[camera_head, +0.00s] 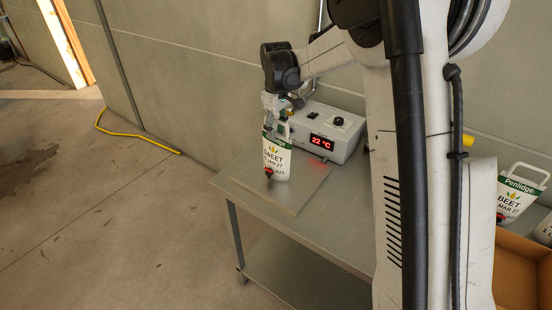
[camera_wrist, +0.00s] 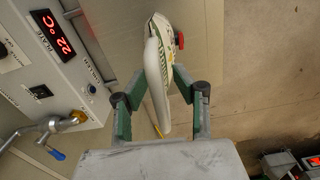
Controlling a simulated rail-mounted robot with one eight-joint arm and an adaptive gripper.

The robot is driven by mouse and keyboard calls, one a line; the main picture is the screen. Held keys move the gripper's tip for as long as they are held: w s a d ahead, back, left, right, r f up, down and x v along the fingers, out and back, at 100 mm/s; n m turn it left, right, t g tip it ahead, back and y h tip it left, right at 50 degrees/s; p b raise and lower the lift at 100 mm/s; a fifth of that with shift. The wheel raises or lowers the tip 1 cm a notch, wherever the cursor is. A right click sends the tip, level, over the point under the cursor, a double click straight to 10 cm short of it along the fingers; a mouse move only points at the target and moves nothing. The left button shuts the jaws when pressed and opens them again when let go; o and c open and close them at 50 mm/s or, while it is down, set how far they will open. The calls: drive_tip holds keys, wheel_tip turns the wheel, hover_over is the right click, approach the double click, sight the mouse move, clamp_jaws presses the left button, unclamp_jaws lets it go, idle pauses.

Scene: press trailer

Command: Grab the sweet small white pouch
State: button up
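A white pouch (camera_head: 277,162) with a green top band, a leaf mark and a red spout shows in the head view, upright over the metal plate. Its label reads "WEET" and "JAN 27", with the first letter cut off. My gripper (camera_head: 273,108) is above it, at its top. In the wrist view the pouch (camera_wrist: 157,70) appears edge-on between my two fingers (camera_wrist: 160,78), which close in on it from both sides. The fingers seem to touch it. I cannot tell whether its base rests on the plate.
The plate (camera_head: 300,190) lies on a grey metal table (camera_head: 345,215). A white control box (camera_head: 325,130) showing 22 °C stands behind, close to the pouch. A "BEET MAR 27" pouch (camera_head: 512,195) is at the right by a cardboard box (camera_head: 518,262). A yellow hose (camera_head: 140,137) lies on the floor.

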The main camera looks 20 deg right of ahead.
sight(275, 150)
drive_tip(key=shift+f, duration=1.3)
drive_tip(key=shift+c, duration=0.5)
clamp_jaws()
drive_tip(key=shift+r, duration=0.1)
